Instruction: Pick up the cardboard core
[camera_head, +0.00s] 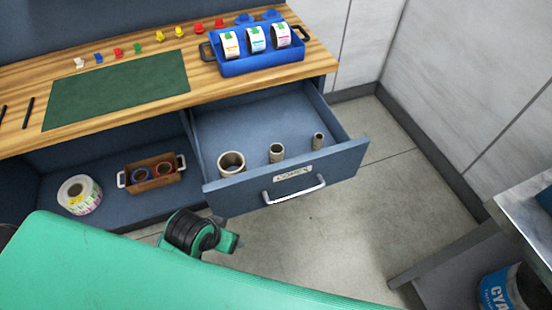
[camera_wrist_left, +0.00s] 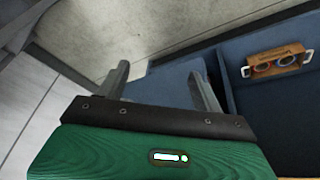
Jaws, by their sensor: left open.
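Three upright cardboard cores stand in the open drawer (camera_head: 240,125) in the head view. The widest core (camera_head: 231,163) is at the left, a medium core (camera_head: 276,153) is in the middle and a narrow core (camera_head: 318,141) is at the right. My left gripper shows in the left wrist view (camera_wrist_left: 160,88), with its two fingers spread apart and nothing between them. Its wrist is in front of and below the drawer in the head view. No core shows in the left wrist view. My right gripper is not in view.
The drawer front has a bar handle (camera_head: 294,190). A label roll (camera_head: 79,195) and a brown box (camera_head: 151,172) are on the lower shelf. A blue rack (camera_head: 262,64) with label rolls is on the wooden worktop (camera_head: 200,88). The floor (camera_head: 400,190) at right is clear.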

